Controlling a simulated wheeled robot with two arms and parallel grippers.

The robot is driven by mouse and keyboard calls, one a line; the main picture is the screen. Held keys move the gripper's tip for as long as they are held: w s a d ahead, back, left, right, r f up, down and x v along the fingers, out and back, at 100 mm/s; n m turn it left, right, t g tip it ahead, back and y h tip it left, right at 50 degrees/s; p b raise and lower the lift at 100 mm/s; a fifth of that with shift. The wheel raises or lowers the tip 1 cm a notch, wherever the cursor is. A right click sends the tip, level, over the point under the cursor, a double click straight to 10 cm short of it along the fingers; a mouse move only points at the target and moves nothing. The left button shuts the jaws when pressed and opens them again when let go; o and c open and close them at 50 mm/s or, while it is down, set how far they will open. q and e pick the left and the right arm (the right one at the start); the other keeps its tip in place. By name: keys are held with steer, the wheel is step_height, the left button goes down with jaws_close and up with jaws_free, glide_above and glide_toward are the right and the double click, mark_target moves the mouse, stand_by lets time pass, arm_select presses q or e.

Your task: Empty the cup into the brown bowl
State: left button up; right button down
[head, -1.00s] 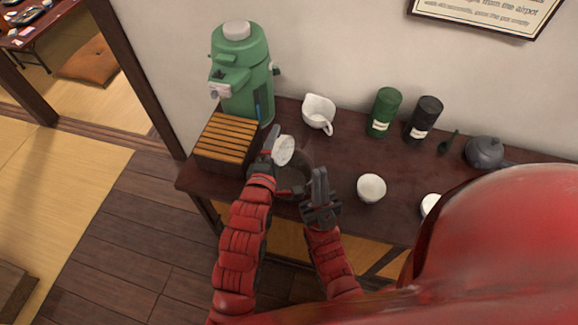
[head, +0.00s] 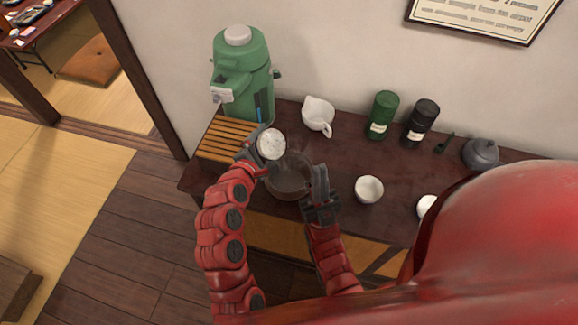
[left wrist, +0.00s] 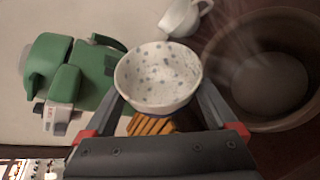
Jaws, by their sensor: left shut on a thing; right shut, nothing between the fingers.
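The cup (head: 271,145) is small and white with grey speckles. My left gripper (head: 262,150) is shut on it, beside the back left rim of the brown bowl. In the left wrist view the cup (left wrist: 158,78) sits between the fingers, its mouth showing; I see no clear liquid in it. The brown bowl (head: 272,185) stands on the dark table and holds greyish steaming liquid. It also shows at the right of the left wrist view (left wrist: 222,50). My right gripper (head: 320,185) is shut and empty at the bowl's right side, hiding part of its rim.
A green airpot (head: 245,75) and a slatted wooden box (head: 222,140) stand at the left. A white pitcher (head: 318,113) is behind the bowl. White cups (head: 368,189), a green canister (head: 383,115), a black canister (head: 421,122) and a grey teapot (head: 480,153) stand to the right.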

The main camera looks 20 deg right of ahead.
arm_select(q)
steer(key=shift+w+a+f+n+g+h+p, duration=0.4)
steer(key=shift+w+f+n+g+p, duration=0.15)
steer(key=shift+n, duration=0.35)
steer(key=w+a+n, duration=0.1)
steer(key=w+a+n+g+h+p, duration=0.1)
steer(key=w+n, duration=0.1)
steer(key=w+a+f+n+g+h, duration=0.1)
steer(key=shift+w+g, duration=0.15)
steer(key=shift+g, duration=0.1)
steer(key=shift+w+a+n, duration=0.1)
steer(key=shift+n, duration=0.2)
